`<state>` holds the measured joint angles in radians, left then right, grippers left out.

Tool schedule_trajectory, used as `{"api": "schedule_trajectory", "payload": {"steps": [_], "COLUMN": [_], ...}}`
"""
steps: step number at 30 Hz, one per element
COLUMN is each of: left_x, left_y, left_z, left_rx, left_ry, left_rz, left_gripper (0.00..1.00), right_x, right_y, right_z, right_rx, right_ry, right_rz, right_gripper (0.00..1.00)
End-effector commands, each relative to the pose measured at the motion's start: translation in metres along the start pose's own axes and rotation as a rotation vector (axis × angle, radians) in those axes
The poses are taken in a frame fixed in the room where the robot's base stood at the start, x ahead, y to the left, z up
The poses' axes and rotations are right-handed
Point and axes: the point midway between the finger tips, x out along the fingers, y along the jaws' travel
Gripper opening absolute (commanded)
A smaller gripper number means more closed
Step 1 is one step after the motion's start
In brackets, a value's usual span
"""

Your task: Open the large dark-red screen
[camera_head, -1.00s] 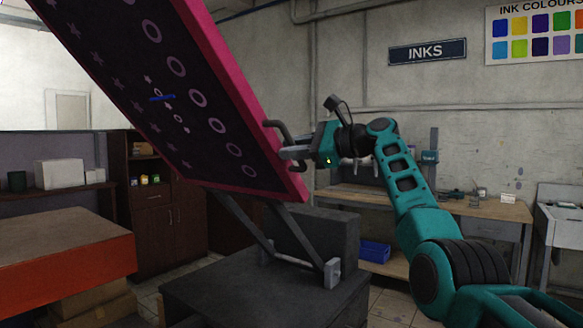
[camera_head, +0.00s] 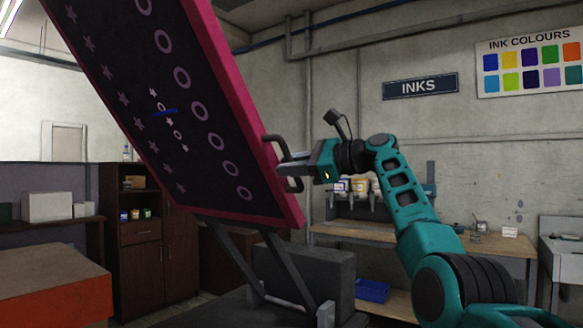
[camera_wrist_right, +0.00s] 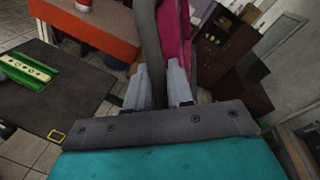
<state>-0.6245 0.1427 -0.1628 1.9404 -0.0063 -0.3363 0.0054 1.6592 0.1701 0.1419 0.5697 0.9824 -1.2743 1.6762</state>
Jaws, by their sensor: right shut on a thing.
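The large dark-red screen (camera_head: 238,120) stands steeply tilted on two grey hinge arms (camera_head: 285,270), its dark mesh with rings and stars facing me. A dark bar handle (camera_head: 276,141) is on the screen's right edge. My right gripper (camera_head: 287,166) is shut on this handle. In the right wrist view the two grey fingers (camera_wrist_right: 158,85) are on either side of the dark handle bar (camera_wrist_right: 150,40), with the pinkish-red frame (camera_wrist_right: 177,40) beyond. My left gripper is not in view.
A table with an orange-red side (camera_head: 60,295) stands at the lower left. A dark cabinet (camera_head: 140,260) is behind the screen. A wooden workbench (camera_head: 400,237) with ink containers runs along the right wall.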

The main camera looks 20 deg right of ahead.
Motion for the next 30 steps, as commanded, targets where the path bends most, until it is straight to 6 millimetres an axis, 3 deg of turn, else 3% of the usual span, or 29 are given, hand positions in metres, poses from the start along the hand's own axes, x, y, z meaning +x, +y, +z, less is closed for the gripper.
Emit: {"api": "schedule_trajectory", "payload": {"steps": [3, 4, 9, 23, 30], "left_x": [0.0, 0.001, 0.001, 0.002, 0.012], "left_y": [0.0, 0.0, 0.0, 0.0, 0.0], "left_z": [-0.001, -0.001, -0.001, 0.001, 0.016], "left_rx": [0.001, 0.001, 0.001, 0.001, 0.001], "left_ry": [0.002, 0.002, 0.002, 0.002, 0.002], "left_rz": [0.0, 0.0, 0.0, 0.0, 0.0], "left_gripper": [0.43, 0.43, 0.43, 0.43, 0.43], "right_x": [0.001, 0.001, 0.0, -0.003, -0.043], "right_y": [0.001, 0.001, 0.001, 0.001, 0.001], "right_z": [-0.003, -0.003, -0.002, -0.001, -0.005], "right_rx": [0.003, 0.003, 0.002, -0.001, -0.003], "right_ry": [0.006, 0.006, 0.005, 0.0, 0.002], "right_rz": [0.004, 0.004, 0.003, 0.002, -0.004], "right_gripper": [0.0, 0.23, 0.39, 0.39, 0.39]}}
